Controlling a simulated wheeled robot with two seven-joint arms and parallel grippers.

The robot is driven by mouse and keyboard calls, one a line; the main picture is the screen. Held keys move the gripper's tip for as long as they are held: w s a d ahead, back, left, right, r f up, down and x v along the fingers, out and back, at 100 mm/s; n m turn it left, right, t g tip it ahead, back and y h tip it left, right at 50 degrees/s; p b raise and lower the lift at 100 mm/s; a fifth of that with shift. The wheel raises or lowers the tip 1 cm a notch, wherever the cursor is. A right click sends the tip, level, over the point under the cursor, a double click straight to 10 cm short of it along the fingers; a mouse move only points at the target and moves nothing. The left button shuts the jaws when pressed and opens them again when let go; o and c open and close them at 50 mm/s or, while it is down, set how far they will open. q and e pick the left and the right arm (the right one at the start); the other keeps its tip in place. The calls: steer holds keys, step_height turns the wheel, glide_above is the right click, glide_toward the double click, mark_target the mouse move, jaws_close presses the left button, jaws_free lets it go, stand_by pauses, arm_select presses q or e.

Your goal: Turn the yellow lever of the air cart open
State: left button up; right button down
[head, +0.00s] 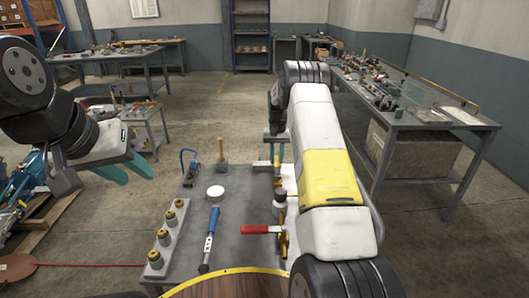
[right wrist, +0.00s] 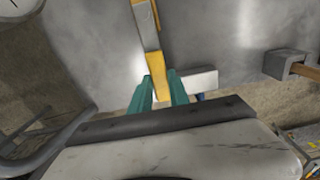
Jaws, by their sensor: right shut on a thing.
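The yellow lever (right wrist: 160,84) shows in the right wrist view as a narrow yellow bar with a grey stretch above it. Its end lies between the two teal fingers of my right gripper (right wrist: 161,90), which is shut on it. In the head view my right gripper (head: 276,155) is at the far right part of the grey cart top (head: 240,190), partly hidden by my right arm. My left gripper (head: 123,170) hangs left of the cart, open and empty. Much of the lever and its valve is hidden in the head view.
On the cart top are a red-handled valve (head: 262,229), a blue-handled tool (head: 210,236), a white disc (head: 215,192), a wooden-handled hammer (head: 221,152) and a rack of brass-coloured fittings (head: 163,238). A long workbench (head: 420,118) stands at right. Floor is clear behind the cart.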

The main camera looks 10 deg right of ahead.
mark_target(277, 160)
steer(key=shift+d+r, duration=0.1)
stand_by(0.3)
steer(key=c, duration=1.2)
jaws_free()
steer(key=shift+c, duration=0.2)
step_height(277, 160, up, 7)
steer(key=shift+f, duration=0.1)
steer(key=shift+r, duration=0.45)
